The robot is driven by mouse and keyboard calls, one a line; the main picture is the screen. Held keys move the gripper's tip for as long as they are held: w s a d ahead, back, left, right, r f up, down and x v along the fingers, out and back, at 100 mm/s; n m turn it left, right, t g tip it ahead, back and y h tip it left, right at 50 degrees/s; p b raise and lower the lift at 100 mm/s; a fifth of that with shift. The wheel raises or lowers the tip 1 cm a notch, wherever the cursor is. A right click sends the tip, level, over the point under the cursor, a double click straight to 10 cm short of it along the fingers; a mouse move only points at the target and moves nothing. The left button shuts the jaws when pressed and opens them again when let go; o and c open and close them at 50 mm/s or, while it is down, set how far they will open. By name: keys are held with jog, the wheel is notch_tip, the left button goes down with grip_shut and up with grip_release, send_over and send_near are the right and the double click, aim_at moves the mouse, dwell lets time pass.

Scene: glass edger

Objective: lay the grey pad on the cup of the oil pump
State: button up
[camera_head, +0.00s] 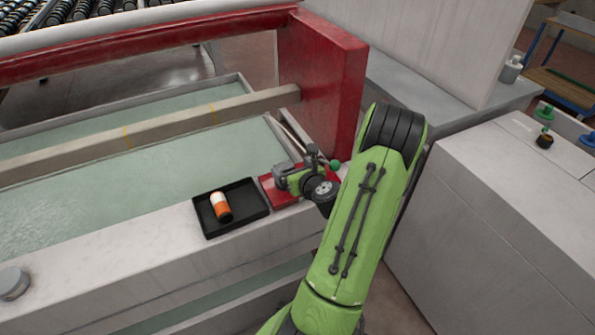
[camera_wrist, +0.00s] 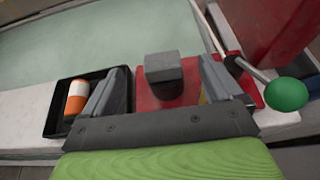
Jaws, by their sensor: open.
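A small grey block (camera_wrist: 163,70), which looks like the grey pad, stands on a red plate (camera_wrist: 147,97) in the wrist view. My gripper (camera_wrist: 163,80) is open, with one finger to the left and one to the right of the block. I cannot tell whether either finger touches it. In the head view my gripper (camera_head: 287,178) is low over the red plate (camera_head: 279,194), and the block cannot be made out there. I cannot clearly identify the oil pump or its cup.
A black tray (camera_head: 238,226) holding an orange and white bottle (camera_head: 221,207) lies left of the red plate. A rod with a green ball knob (camera_wrist: 286,94) is close to the right finger. A red post (camera_head: 335,90) rises behind. A white cabinet (camera_head: 490,210) stands at right.

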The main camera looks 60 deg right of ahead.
jog(key=w+a+r+n+g+y, duration=0.1)
jog(key=w+a+r+n+y, duration=0.15)
jog(key=a+n, duration=0.55)
jog(key=w+a+r+n+y, duration=0.1)
jog(key=a+r+n+y, duration=0.2)
jog(key=a+n, duration=0.45)
jog(key=w+a+r+n+g+y, duration=0.1)
jog(key=w+a+r+n+y, duration=0.15)
jog(key=a+n, duration=0.55)
jog(key=s+a+r+n+g, duration=0.2)
jog(key=s+a+r+n, duration=0.2)
jog(key=s+a+n, duration=0.2)
jog(key=s+a+r+n+g+h, duration=0.1)
jog(key=s+a+r+n, duration=0.3)
jog(key=s+a+n, duration=0.3)
jog(key=s+n, duration=0.4)
jog(key=n, duration=0.1)
jog(key=shift+s+n+g, duration=0.3)
jog(key=shift+n+g, duration=0.05)
jog(key=shift+g, duration=0.05)
jog(key=shift+r, duration=0.1)
notch_tip(320, 180, up, 16)
jog(key=p, duration=1.5)
